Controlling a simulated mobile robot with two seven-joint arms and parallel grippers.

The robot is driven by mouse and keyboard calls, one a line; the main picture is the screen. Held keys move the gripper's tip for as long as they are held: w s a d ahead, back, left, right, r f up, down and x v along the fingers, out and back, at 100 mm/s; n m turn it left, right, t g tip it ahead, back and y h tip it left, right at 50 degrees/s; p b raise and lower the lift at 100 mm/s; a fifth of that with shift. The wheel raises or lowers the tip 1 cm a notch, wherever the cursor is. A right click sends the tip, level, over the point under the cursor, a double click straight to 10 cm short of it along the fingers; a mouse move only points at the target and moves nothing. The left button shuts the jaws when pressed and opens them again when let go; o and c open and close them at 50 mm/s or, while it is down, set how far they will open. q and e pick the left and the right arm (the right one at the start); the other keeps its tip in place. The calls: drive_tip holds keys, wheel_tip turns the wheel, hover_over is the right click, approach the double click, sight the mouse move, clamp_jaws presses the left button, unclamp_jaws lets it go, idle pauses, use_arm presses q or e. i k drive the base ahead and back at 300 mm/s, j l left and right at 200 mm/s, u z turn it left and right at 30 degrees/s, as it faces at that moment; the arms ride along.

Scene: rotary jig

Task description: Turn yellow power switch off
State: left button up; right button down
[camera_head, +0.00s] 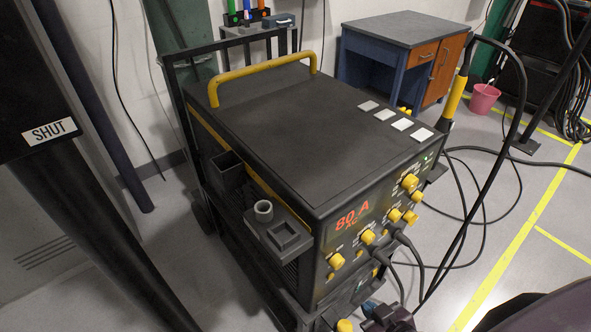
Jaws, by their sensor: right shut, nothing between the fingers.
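The black welding power unit (290,130) stands on a cart, with a lit orange display (352,217) reading 80 A on its front panel. Several yellow knobs sit on that panel: one at the upper right (410,182), one below the display (367,237) and one at the lower left (336,261). I cannot tell which is the power switch or how it is set. A small green light shows near the panel's upper right. My right gripper (386,318) is at the bottom edge, low in front of the unit, shut and empty, partly cut off. My left gripper is not in view.
Dark cables (413,262) run from the panel, and a torch with a yellow handle (453,97) hangs at the right. A dark post labelled SHUT (54,132) stands at left. A workbench (405,35) and pink bucket (483,98) are behind. Floor at right is mostly free.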

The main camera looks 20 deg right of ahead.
sight(410, 217)
drive_tip(key=z, duration=1.45)
drive_tip(key=i+j+z, duration=0.3)
drive_tip(key=k+l, duration=0.05)
drive_tip(key=l, duration=0.05)
